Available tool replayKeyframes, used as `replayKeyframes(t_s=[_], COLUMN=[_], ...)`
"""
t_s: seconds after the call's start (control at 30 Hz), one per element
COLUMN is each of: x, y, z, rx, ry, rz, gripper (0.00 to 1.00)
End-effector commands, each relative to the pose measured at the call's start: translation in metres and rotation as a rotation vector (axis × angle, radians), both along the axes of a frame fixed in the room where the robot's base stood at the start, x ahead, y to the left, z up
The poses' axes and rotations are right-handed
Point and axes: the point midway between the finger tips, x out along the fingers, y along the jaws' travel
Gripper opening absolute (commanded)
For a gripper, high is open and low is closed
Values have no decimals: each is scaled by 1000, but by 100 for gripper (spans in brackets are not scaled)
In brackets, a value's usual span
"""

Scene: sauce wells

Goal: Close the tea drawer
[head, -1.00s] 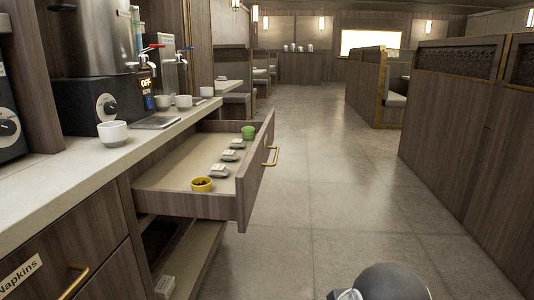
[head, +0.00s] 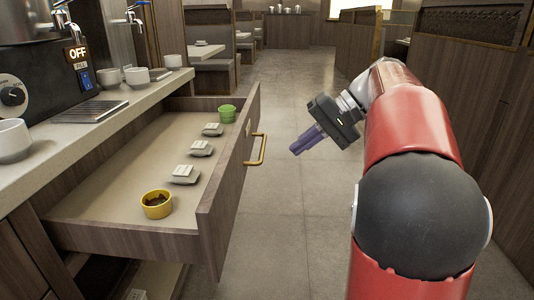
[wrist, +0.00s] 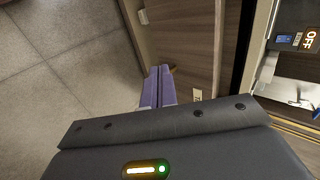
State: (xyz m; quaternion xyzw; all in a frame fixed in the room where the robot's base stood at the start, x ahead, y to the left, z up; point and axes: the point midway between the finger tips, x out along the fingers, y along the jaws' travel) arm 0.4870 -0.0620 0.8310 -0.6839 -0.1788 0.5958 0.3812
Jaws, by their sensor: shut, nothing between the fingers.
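The tea drawer (head: 224,185) is pulled out from under the counter at the left in the head view. A brass bar handle (head: 256,150) is on its wooden front. Inside lie several small tea packets (head: 200,149), a yellow cup (head: 157,204) with dark contents and a green cup (head: 227,113). My gripper (head: 296,150) has purple fingers, shut and empty, to the right of the handle and apart from it. In the wrist view the shut fingers (wrist: 158,86) point toward wooden panelling, and the handle is not clearly seen there.
The counter (head: 100,135) above the drawer bears white cups (head: 136,76) and a dispenser with an OFF sign (head: 78,53). A lower shelf (head: 150,280) shows beneath the drawer. The floor (head: 275,215) in front of the drawer is clear. Booth partitions (head: 470,95) stand at the right.

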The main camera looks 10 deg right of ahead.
Motion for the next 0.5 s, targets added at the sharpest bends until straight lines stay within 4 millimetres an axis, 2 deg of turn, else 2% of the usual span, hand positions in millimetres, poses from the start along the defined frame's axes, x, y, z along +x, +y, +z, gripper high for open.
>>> replayKeyframes(t_s=[0.5], x=[21], y=[70], z=[-69], rx=[0], ry=[2], rz=[4], gripper=[0])
